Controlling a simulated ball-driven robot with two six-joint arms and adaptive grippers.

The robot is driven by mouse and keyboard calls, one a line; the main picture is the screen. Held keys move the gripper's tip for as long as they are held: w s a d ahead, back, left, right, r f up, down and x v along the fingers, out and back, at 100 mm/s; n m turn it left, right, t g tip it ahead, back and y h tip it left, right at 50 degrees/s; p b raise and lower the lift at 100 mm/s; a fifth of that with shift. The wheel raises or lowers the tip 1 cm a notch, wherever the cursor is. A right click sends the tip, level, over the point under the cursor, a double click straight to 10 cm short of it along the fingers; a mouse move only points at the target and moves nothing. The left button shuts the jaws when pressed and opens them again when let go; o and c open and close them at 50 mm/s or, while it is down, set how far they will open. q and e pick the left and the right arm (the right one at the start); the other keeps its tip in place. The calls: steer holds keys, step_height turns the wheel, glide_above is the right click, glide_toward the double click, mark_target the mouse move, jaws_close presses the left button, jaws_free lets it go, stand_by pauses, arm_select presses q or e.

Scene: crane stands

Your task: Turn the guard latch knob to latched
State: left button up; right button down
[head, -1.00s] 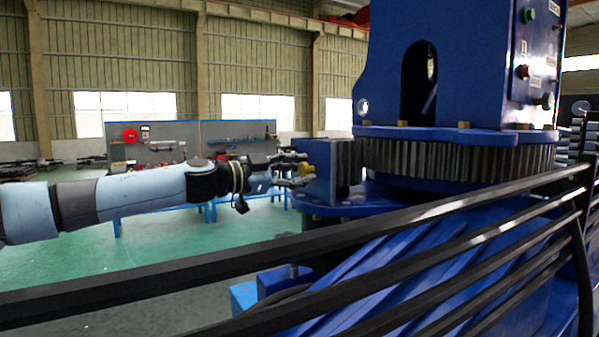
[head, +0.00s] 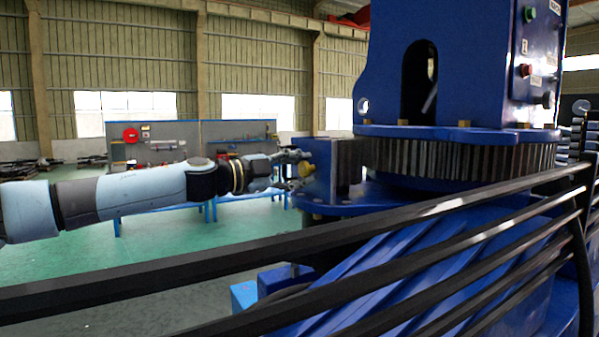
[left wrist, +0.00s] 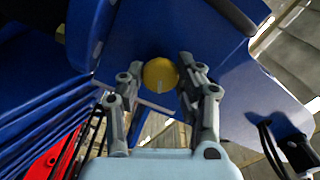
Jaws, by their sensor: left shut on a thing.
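The guard latch knob is a small yellow round knob (head: 306,170) on the blue guard housing (head: 321,182) beside the big gear. In the left wrist view the knob (left wrist: 160,74) sits between the fingertips, with a short pale mark on its lower part. My left gripper (head: 296,170) reaches in from the left and is shut on the knob, one finger on each side. In the left wrist view the gripper (left wrist: 160,72) has its fingers beside the knob's edges. I see no readable latch marking. My right gripper is out of view.
Black railings (head: 400,232) cross the foreground below and to the right of my left arm. The toothed gear ring (head: 450,160) and blue crane column (head: 470,65) stand to the right. A tool bench with a back panel (head: 190,140) is far behind. Green floor lies open at left.

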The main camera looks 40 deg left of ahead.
arm_select(q)
steer(key=m+b, duration=0.1)
steer(key=m, duration=0.4)
steer(key=shift+m+b, duration=0.3)
stand_by(0.4)
